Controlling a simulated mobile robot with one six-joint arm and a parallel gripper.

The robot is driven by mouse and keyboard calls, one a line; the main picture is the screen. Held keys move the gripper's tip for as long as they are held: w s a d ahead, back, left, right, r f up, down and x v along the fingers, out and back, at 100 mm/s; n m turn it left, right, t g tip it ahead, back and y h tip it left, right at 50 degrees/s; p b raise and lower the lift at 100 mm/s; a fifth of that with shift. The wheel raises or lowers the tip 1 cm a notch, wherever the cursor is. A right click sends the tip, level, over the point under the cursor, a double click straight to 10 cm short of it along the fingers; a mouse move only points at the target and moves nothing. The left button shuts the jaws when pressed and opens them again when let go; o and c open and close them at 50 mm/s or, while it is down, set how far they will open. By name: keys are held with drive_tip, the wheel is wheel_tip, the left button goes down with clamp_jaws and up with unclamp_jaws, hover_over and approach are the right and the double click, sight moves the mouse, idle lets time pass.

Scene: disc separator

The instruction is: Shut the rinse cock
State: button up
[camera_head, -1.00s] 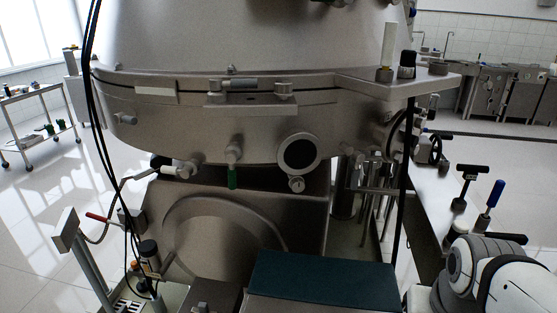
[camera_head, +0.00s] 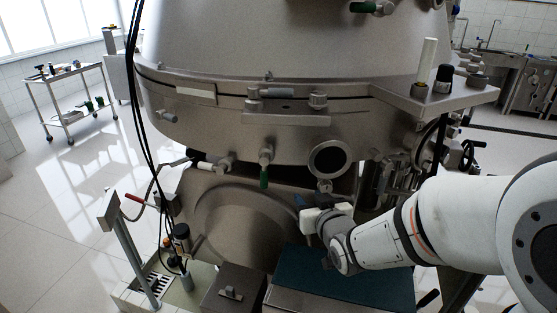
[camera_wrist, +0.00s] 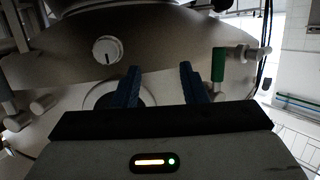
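A valve with a green handle (camera_head: 264,177) hangs from the underside of the steel bowl housing, left of the round sight glass. It also shows in the wrist view (camera_wrist: 218,65), right of the fingers. A second green-handled valve (camera_head: 364,7) is high on the housing at the top edge. No label shows which one is the rinse cock. My gripper (camera_head: 301,201) is below and right of the lower green handle, apart from it. In the wrist view its two blue fingers (camera_wrist: 161,72) are spread with nothing between them.
The sight glass (camera_head: 329,160) and a small round knob (camera_head: 324,186) are close above my gripper. A dark green-topped box (camera_head: 345,278) lies below it. A red-handled lever (camera_head: 133,198) and black cables (camera_head: 140,110) are at the left.

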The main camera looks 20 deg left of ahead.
sight(265, 177)
drive_tip(key=s+a+r+n+y+p, duration=0.1)
drive_tip(key=s+a+r+n+y, duration=0.2)
drive_tip(key=a, duration=0.4)
drive_tip(key=shift+m+y, duration=0.5)
drive_tip(key=shift+m, duration=0.2)
drive_tip(key=p+x, duration=0.1)
drive_tip(key=x, duration=0.3)
drive_tip(key=p+x, duration=0.1)
drive_tip(key=x, duration=0.3)
drive_tip(key=shift+s+f+p, duration=0.1)
drive_tip(key=shift+f+p, duration=0.15)
drive_tip(key=shift+p, duration=0.1)
clamp_jaws()
